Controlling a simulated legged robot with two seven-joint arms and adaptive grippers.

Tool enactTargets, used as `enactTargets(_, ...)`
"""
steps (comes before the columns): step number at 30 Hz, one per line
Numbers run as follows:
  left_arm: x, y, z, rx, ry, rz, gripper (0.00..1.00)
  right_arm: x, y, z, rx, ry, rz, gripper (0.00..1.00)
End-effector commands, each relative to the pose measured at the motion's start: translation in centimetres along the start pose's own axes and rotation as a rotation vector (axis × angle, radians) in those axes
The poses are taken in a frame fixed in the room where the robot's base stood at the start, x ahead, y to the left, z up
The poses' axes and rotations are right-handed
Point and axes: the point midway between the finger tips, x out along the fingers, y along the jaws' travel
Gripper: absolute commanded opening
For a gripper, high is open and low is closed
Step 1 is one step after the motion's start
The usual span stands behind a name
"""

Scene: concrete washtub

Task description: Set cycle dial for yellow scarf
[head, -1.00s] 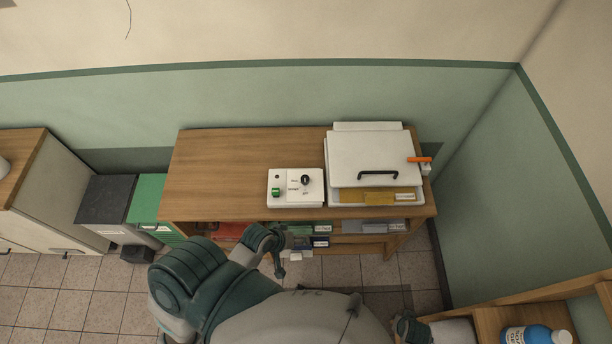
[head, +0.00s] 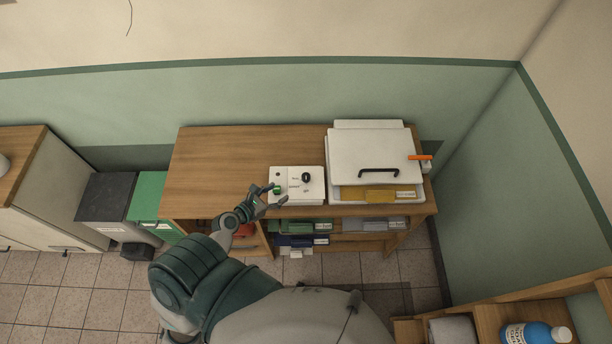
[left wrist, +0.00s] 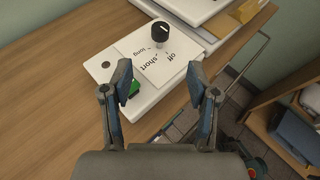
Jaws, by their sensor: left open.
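A white control box (head: 283,178) stands on the wooden cabinet top. It carries a black cycle dial (head: 306,177), also in the left wrist view (left wrist: 160,32), beside the printed words "long", "short" and "off". I cannot tell for sure which word the dial points to. A green button (left wrist: 132,88) sits at the box's near left corner. A yellow cloth (head: 390,194), likely the scarf, shows at the front of the white lidded tub (head: 370,155). My left gripper (head: 280,192) is open and empty at the box's front edge, near the button and apart from the dial.
The tub has a black handle (head: 379,172) and an orange-handled part (head: 419,158) on its right. Labelled folded cloths lie on shelves below. A grey bin (head: 104,200) and a green bin (head: 147,197) stand left. The cabinet top left of the box is clear.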

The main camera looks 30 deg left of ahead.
Motion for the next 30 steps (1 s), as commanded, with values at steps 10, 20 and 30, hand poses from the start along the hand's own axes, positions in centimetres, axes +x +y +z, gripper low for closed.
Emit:
enactTargets(10,8.2,-0.1,0.1,0.004,-0.001,-0.002,0.59,-0.3,0.0,-0.1,0.000,-0.001,0.000,0.00)
enactTargets(20,14.4,-0.1,0.0,0.006,0.002,-0.003,0.59,0.0,0.0,0.0,0.000,-0.001,0.000,0.00)
enactTargets(30,15.8,-0.1,0.0,0.007,0.002,-0.002,0.59,0.1,0.0,0.0,0.001,-0.001,0.000,0.00)
